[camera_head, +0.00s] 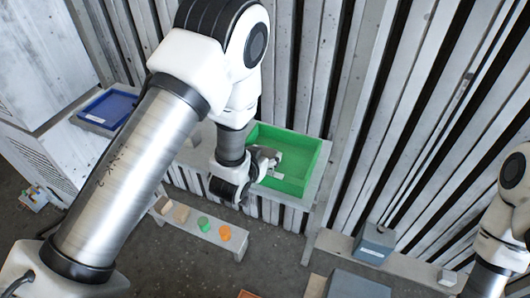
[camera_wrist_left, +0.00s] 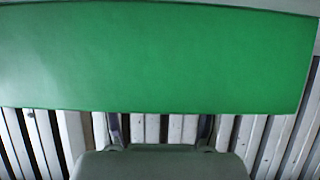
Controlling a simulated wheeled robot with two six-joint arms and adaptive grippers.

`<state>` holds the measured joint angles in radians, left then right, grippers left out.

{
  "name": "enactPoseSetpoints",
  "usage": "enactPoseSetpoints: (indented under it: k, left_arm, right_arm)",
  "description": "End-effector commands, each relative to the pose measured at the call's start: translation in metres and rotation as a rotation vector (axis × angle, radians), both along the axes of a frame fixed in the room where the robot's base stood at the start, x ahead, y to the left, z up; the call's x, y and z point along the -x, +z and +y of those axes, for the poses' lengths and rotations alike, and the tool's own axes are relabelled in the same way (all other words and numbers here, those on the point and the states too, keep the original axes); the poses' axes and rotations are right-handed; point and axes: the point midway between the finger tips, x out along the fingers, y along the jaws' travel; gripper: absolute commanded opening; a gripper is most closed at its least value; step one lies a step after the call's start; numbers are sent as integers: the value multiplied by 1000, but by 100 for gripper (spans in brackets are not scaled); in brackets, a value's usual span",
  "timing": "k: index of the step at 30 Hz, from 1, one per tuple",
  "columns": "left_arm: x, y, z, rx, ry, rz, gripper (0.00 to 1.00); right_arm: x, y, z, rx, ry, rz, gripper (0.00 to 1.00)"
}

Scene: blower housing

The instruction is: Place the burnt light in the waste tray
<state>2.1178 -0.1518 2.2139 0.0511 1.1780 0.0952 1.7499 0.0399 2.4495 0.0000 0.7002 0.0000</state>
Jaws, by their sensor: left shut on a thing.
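My left gripper (camera_head: 271,160) reaches over the left part of a green tray (camera_head: 305,186) in the head view. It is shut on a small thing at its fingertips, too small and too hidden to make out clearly. The burnt light cannot be told apart from the fingers there. In the left wrist view the green tray (camera_wrist_left: 160,55) fills the upper part, and my left gripper (camera_wrist_left: 160,128) shows at the bottom with its fingers apart. The visible floor of the tray looks bare. My right gripper is not in view; only part of that arm shows at the right edge.
A blue tray (camera_head: 108,109) stands at the left on the bench. A low grey bench (camera_head: 222,239) in front holds several small coloured pieces, among them a green one (camera_head: 204,224) and an orange one (camera_head: 225,233). A grey box (camera_head: 374,243) stands at the right. Slatted wall panels rise behind the green tray.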

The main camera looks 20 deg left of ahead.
Motion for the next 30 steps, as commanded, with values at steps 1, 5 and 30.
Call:
enactPoseSetpoints:
  k: [1,5,30]
  left_arm:
    - [1,-1,0,-1,1,4,24]
    - [1,-2,0,0,0,4,24]
    - [38,16,1,-3,-1,5,87]
  right_arm:
    - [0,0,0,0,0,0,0]
    - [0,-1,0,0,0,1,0]
    - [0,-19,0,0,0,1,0]
